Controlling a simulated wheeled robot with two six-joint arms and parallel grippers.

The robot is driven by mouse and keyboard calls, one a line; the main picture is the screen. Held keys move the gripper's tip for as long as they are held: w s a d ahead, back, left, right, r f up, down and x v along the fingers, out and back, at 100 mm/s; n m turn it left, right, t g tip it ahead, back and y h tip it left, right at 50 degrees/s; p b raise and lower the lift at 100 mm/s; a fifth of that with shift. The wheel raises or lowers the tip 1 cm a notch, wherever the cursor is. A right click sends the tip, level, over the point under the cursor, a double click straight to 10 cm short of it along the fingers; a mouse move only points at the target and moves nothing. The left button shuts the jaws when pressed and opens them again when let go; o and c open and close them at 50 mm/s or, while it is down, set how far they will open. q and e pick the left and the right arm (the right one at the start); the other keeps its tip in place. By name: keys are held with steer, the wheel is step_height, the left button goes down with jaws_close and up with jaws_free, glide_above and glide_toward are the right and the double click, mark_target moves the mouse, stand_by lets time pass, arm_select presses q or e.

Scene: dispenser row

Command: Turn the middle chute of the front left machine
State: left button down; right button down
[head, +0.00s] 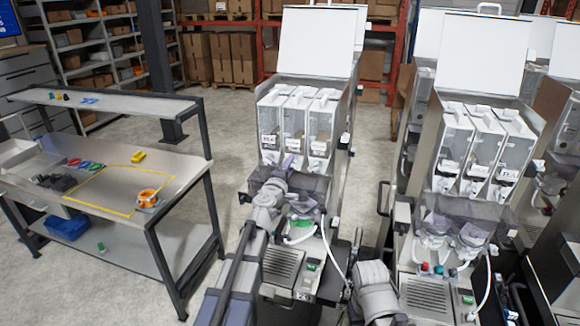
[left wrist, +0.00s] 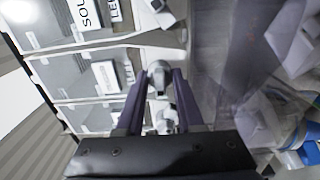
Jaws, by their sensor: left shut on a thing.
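The front left machine (head: 282,262) stands in the middle of the head view with its white lid raised. Three clear canisters (head: 296,122) sit side by side in its upper part. My left gripper (head: 289,166) reaches up to the front of the machine, just below the canisters. In the left wrist view its two dark fingers (left wrist: 160,84) are shut on the grey middle chute (left wrist: 158,70), in line with the middle canister (left wrist: 75,78). In the head view my arm and gripper hide most of that chute. My right gripper is not in view.
A similar machine (head: 425,292) with its lid raised stands close on the right, with more machines behind it. A workbench (head: 175,170) with a yellow-outlined area and an orange item (head: 147,198) stands to the left. Bare floor lies between bench and machine.

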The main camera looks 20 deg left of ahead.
arm_select(q)
steer(key=n, duration=0.5)
steer(key=shift+f+n, duration=0.1)
steer(key=shift+n, duration=0.2)
stand_by(0.4)
steer(key=c, duration=0.9)
jaws_free()
steer(key=s, duration=0.7)
steer(key=shift+s+a, duration=0.1)
steer(key=shift+s, duration=0.25)
